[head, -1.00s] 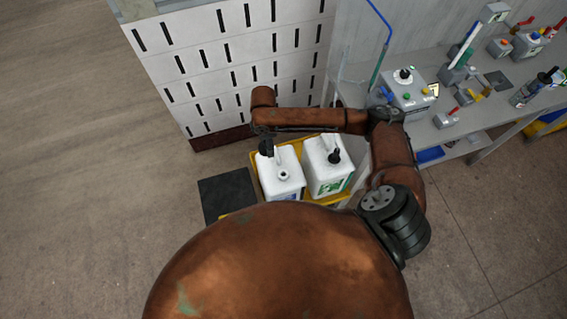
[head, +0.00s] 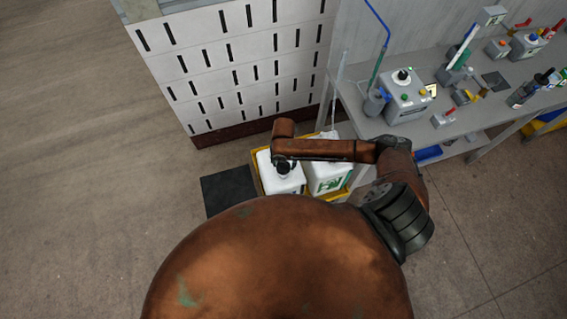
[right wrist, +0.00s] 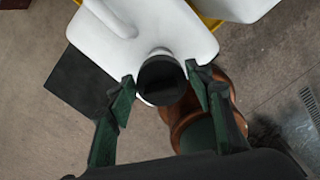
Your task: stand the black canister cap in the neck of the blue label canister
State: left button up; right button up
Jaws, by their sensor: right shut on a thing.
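The blue label canister (head: 268,179) is the white left one of two in a yellow tray (head: 339,196); its label barely shows in the head view. My right gripper (right wrist: 162,82) is shut on the black canister cap (right wrist: 162,80), which sits between its fingertips. In the right wrist view the cap lies over the canister's neck (right wrist: 145,99), with a little white rim showing around it. I cannot tell whether the cap is in the neck or just above it. In the head view the dark gripper (head: 283,168) hides the neck. My left gripper is out of view.
The other white canister (head: 330,178), with a green label, stands close on the right, partly behind my arm. A dark mat (head: 228,190) lies on the floor to the left. A slotted white wall (head: 235,70) is behind, and a cluttered grey bench (head: 440,135) is at the right.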

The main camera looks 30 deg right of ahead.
jog(key=shift+d+r+p, duration=0.1)
jog(key=shift+p, duration=0.3)
jog(key=shift+w+f+b, duration=0.1)
jog(key=shift+f+b, duration=1.1)
jog(key=shift+f, duration=1.2)
jog(key=shift+p, duration=0.65)
jog(key=shift+f, duration=0.2)
jog(key=shift+f, duration=0.3)
jog(key=shift+f+p, duration=0.15)
jog(key=shift+p, duration=0.15)
